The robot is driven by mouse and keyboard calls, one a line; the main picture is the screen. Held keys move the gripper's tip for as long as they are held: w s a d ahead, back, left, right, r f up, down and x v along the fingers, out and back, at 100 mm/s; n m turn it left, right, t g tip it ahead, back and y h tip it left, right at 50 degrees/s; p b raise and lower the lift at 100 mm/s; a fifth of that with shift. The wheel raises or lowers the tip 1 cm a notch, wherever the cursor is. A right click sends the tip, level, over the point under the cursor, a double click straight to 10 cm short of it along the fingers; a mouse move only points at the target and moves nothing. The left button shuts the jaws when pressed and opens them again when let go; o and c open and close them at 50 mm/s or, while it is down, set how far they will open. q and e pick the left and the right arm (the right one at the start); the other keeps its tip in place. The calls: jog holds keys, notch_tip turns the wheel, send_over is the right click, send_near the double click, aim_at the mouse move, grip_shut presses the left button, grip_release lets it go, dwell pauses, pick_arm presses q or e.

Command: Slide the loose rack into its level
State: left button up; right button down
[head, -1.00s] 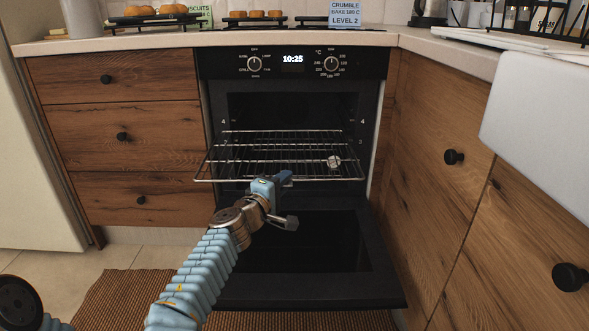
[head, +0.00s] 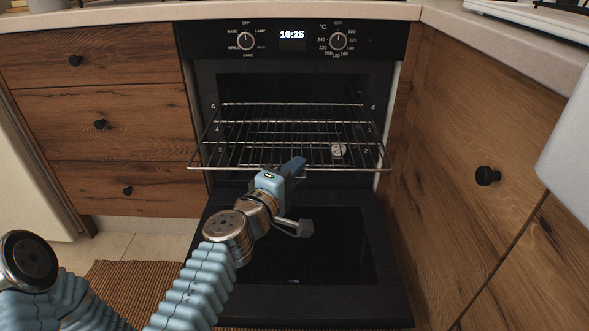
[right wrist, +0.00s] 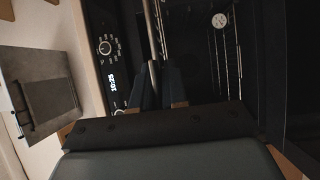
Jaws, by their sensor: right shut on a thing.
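The loose wire rack (head: 290,168) is level side to side in the head view. Its front bar sticks out of the open oven (head: 290,85) above the lowered door. Its rear part reaches into the dark cavity, between side walls with level numbers. Which level its sides meet is not clear. My right gripper (head: 296,166) is shut on the middle of the front bar. In the right wrist view the fingers (right wrist: 155,85) close around that bar (right wrist: 153,68). My left gripper is out of view; part of my left arm shows at lower left.
The oven door (head: 300,250) hangs open below the rack, under my right arm. Wooden drawers (head: 110,125) stand to the left and cabinets (head: 470,130) to the right. A round white object (head: 338,150) shows behind the rack wires. A mat (head: 125,285) lies on the floor.

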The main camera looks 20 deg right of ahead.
aim_at(296, 120)
jog(key=shift+w, duration=0.1)
